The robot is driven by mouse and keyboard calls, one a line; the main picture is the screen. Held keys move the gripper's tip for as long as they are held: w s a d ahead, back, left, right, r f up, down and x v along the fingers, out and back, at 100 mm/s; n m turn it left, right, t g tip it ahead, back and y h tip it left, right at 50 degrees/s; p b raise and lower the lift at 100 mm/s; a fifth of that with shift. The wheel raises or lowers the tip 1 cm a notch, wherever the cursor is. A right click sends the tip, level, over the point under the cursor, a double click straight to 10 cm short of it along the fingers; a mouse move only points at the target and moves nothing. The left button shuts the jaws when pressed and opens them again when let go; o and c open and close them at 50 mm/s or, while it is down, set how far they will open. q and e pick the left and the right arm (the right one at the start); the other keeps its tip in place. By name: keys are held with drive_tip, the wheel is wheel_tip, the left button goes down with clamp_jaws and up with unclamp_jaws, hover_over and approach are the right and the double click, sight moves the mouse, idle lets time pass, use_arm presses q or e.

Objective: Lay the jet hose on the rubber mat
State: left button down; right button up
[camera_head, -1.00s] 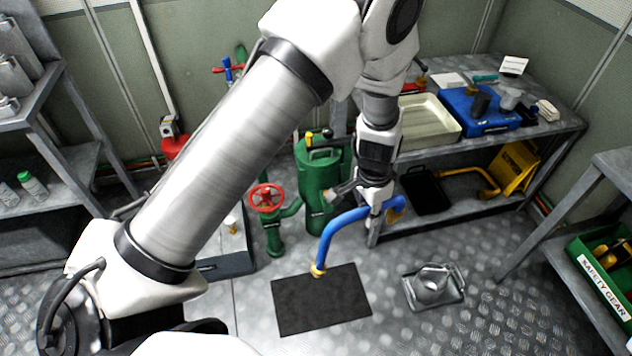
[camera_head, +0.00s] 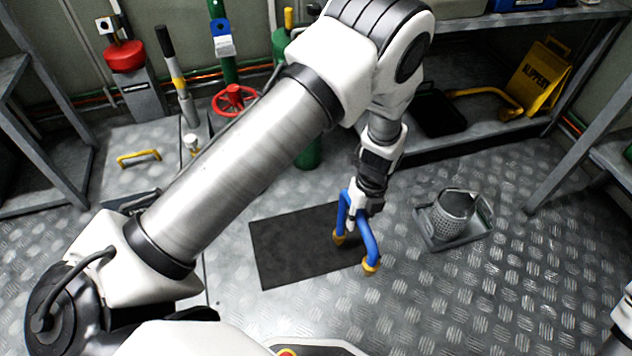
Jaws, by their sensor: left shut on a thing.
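The jet hose (camera_head: 368,240) is a blue bent tube with brass-yellow ends. My left gripper (camera_head: 356,210) is shut on it near its bend, and both ends hang downward. In the picture the hose overlaps the right edge of the black rubber mat (camera_head: 300,245), with one end over the mat and the other past its edge. I cannot tell whether the ends touch the mat or floor. The mat lies flat on the metal floor, its upper right partly hidden by the gripper and hose. My right gripper is not in view.
A grey tray (camera_head: 428,240) with a perforated metal basket (camera_head: 455,212) stands right of the mat. Behind are a red handwheel (camera_head: 235,98) and a shelf with a black tray (camera_head: 438,114) and a yellow sign (camera_head: 535,78). The floor at the lower right is mostly clear.

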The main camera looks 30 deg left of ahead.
use_arm(q)
drive_tip(key=w+a+f+b, duration=0.4)
drive_tip(key=w+a+b, duration=0.5)
drive_tip(key=a, duration=0.3)
drive_tip(key=shift+a+f+b, duration=0.25)
drive_tip(key=shift+f+b, duration=0.1)
drive_tip(key=shift+b, duration=0.05)
drive_tip(key=shift+f, duration=0.1)
